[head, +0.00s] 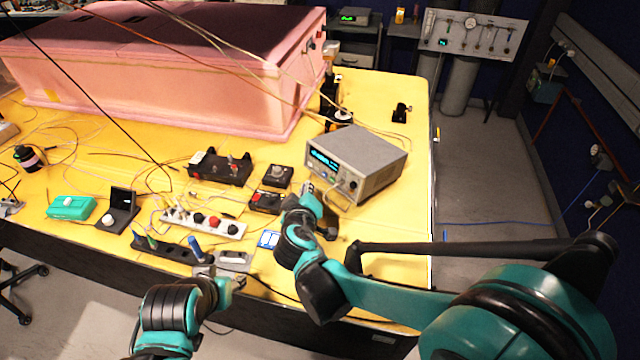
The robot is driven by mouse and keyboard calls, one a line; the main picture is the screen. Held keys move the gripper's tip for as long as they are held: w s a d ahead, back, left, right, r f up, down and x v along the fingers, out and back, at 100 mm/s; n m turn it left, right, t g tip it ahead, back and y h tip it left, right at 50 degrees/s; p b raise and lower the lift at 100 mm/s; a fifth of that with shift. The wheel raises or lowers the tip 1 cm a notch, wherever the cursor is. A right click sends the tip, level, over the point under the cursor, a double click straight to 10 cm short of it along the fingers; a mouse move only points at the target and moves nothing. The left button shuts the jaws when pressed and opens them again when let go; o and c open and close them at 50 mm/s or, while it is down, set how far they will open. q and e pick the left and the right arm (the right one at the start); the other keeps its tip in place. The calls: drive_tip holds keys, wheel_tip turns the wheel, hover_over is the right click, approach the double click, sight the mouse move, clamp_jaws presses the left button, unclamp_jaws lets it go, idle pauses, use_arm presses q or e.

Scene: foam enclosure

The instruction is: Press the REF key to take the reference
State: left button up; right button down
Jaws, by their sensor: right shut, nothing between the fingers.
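The grey bench instrument (375,155) with a lit blue display (323,162) stands on the yellow table, its front panel facing me and to the left. A knob and small controls show on the panel; the REF key's label is too small to read. My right gripper (309,190) is shut and empty, just in front of the panel's lower left part. I cannot tell whether its tips touch the panel. My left gripper (240,283) is low over the table's front edge, well away from the instrument; its opening is unclear.
A black box (220,168), small dark modules (278,176) and a light strip with knobs (203,221) lie left of the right gripper. A tool rack (165,249) is near the front edge. A pink foam enclosure (200,85) fills the back. Cables cross the table.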

sight(325, 174)
drive_tip(key=a, duration=0.2)
drive_tip(key=a+n, duration=0.1)
drive_tip(key=shift+s+a+f+t+y, duration=0.1)
drive_tip(key=shift+a+f+t+y, duration=0.2)
drive_tip(key=shift+f+t, duration=0.1)
drive_tip(key=shift+a, duration=0.35)
use_arm(q)
drive_tip(key=shift+s+f, duration=0.2)
drive_tip(key=shift+s, duration=0.35)
use_arm(e)
drive_tip(key=shift+d, duration=0.15)
drive_tip(key=w+d, duration=0.1)
drive_tip(key=w+d+f+b, duration=0.1)
drive_tip(key=w+d, duration=0.2)
drive_tip(key=d, duration=0.1)
drive_tip(key=shift+w+d+f, duration=0.15)
drive_tip(key=shift+w+f, duration=0.15)
drive_tip(key=shift+w, duration=0.05)
use_arm(q)
drive_tip(key=shift+f+b, duration=0.3)
drive_tip(key=shift+f, duration=0.4)
use_arm(e)
drive_tip(key=shift+w+d, duration=0.55)
drive_tip(key=shift+d, duration=0.05)
drive_tip(key=shift+f, duration=0.1)
use_arm(q)
drive_tip(key=shift+f, duration=0.1)
use_arm(e)
drive_tip(key=shift+w+d, duration=0.25)
drive_tip(key=shift+d, duration=0.05)
